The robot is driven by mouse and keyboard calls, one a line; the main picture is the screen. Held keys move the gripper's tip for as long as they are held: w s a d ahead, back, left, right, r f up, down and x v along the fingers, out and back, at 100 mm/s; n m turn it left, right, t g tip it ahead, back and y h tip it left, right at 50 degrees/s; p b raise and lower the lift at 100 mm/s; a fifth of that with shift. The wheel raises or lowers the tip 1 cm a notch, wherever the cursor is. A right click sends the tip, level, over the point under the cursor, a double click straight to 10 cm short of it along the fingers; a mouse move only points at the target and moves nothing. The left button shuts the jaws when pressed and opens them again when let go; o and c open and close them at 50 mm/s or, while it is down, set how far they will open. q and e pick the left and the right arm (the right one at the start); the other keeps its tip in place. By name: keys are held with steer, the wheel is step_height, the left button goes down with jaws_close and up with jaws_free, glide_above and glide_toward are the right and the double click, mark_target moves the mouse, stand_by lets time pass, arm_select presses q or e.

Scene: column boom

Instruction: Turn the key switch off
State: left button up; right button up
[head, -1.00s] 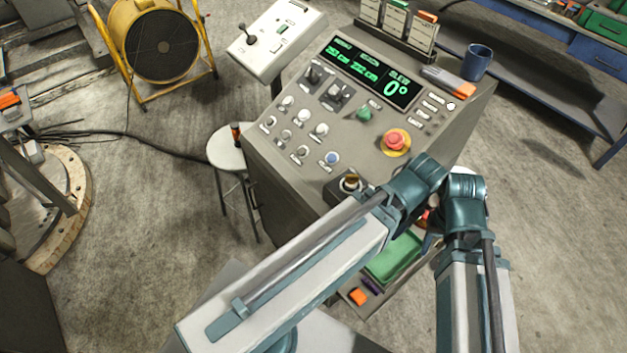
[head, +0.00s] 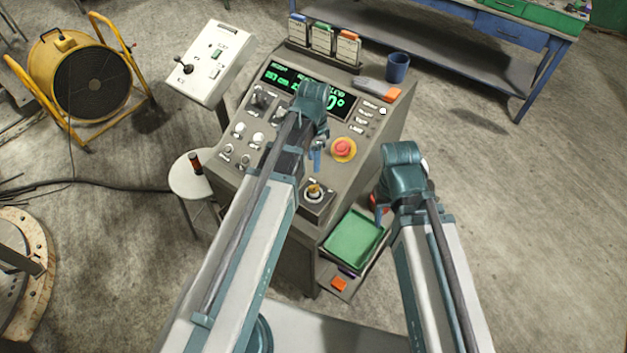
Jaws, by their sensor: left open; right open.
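The key switch (head: 315,192) is a dark square plate with a brass-coloured key part, at the near edge of the grey console (head: 290,225). Its exact turn position is too small to tell. My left arm reaches over the console, its wrist covering part of the green display. My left gripper (head: 316,158) points down over the panel, a little beyond the key switch and apart from it; it is open. My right gripper (head: 380,212) is low at the console's right side, mostly hidden behind its own wrist; it is open and away from the switch.
A red emergency button (head: 343,148) sits close to the right of my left gripper. Several knobs (head: 240,130) lie to the left. A blue mug (head: 397,67) stands at the back right corner. A green tray (head: 354,238) is below the console's front.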

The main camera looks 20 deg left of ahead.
mark_target(314, 186)
arm_select(q)
steer(key=shift+f, duration=0.2)
step_height(314, 186, down, 14)
steer(key=b, duration=1.4)
steer(key=shift+r, duration=0.2)
jaws_close()
